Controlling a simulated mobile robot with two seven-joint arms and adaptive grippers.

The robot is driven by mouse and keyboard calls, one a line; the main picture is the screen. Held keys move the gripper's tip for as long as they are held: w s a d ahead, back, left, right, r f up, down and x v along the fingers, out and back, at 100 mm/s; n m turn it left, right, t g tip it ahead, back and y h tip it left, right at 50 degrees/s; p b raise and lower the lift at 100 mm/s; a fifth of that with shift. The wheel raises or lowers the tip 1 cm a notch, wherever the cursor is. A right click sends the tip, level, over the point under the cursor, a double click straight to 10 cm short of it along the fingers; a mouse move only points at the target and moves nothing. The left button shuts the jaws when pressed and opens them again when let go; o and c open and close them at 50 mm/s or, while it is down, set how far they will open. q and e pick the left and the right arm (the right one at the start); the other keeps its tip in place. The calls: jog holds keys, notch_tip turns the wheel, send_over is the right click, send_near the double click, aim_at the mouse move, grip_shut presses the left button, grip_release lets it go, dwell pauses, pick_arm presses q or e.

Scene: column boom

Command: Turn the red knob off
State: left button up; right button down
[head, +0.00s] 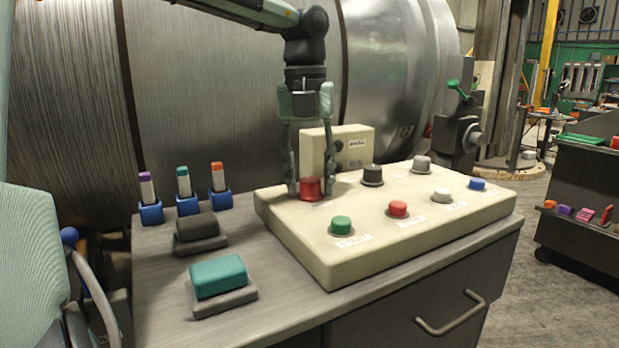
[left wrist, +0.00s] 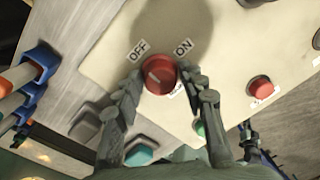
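The red knob (head: 310,188) sits at the back left corner of the cream control panel (head: 330,262). In the left wrist view the knob (left wrist: 159,75) lies between an OFF label (left wrist: 139,50) on the left and an ON label (left wrist: 183,48) on the right. A pale line shows on its face; I cannot tell for sure which label it points to. My left gripper (head: 311,190) points down, its fingers on either side of the knob. In the left wrist view the gripper (left wrist: 160,80) looks open, with small gaps beside the knob.
The panel also holds a black knob (head: 372,175), a grey knob (head: 422,163) and green, red, white and blue buttons. An upright box (head: 340,148) stands behind.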

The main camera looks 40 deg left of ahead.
aim_at(307, 179)
pick_arm(q)
jog(key=shift+o, duration=0.8)
notch_tip(307, 179, up, 12)
jog(key=shift+s+a, duration=0.15)
dwell(0.4)
